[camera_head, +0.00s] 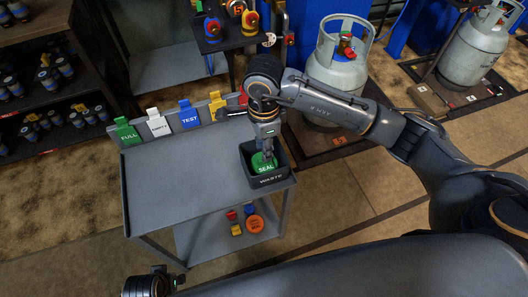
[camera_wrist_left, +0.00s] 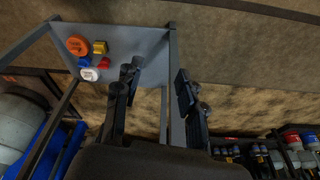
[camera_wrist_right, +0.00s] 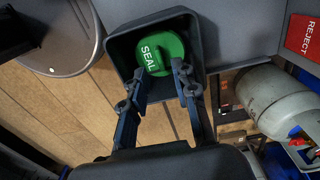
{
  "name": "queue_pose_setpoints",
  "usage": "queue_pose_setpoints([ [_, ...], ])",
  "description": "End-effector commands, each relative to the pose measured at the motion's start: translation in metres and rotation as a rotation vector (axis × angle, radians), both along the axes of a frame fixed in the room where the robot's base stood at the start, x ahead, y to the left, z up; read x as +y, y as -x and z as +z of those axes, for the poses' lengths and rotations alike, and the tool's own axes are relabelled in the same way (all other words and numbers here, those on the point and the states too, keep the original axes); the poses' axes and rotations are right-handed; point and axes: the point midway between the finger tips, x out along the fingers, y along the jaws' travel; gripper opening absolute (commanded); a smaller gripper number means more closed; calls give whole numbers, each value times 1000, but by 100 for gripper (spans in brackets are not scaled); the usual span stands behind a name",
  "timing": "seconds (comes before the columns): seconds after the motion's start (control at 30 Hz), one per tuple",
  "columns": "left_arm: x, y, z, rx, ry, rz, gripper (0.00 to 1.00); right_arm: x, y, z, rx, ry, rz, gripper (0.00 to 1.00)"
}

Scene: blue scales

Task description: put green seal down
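The green seal (camera_head: 261,162), round and marked SEAL, is inside the dark bin (camera_head: 270,180) labelled WASTE at the cart's right end. It also shows in the right wrist view (camera_wrist_right: 158,52), inside the bin's walls (camera_wrist_right: 121,52). My right gripper (camera_head: 266,150) points down into the bin, right at the seal. In the right wrist view its fingertips (camera_wrist_right: 161,82) are apart, overlapping the seal's near edge; whether they touch it is unclear. My left gripper (camera_wrist_left: 155,85) is open and empty, with the cart's lower shelf below it in the left wrist view.
The grey cart top (camera_head: 175,180) is mostly bare. Tags stand along its back: green FULL (camera_head: 127,131), white, blue TEST (camera_head: 189,114), yellow, red. The lower shelf (camera_head: 205,238) holds several coloured pieces. Gas cylinders (camera_head: 338,70) stand behind to the right.

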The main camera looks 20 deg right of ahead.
Motion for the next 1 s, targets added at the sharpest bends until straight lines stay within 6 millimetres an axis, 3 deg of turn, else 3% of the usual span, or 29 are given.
queue_pose_setpoints([
  [0.03,0,2,-4,5,0,0,40,0,-1,15,-6,1,0,29],
  [0.2,0,5,-17,11,-1,-2,40,0,-1,50,-4,0,-1,29],
  [0.4,0,8,-26,13,0,-3,40,0,0,74,-1,0,-2,29],
  [1.0,0,8,-28,14,0,-3,40,0,0,79,0,0,-2,29],
])
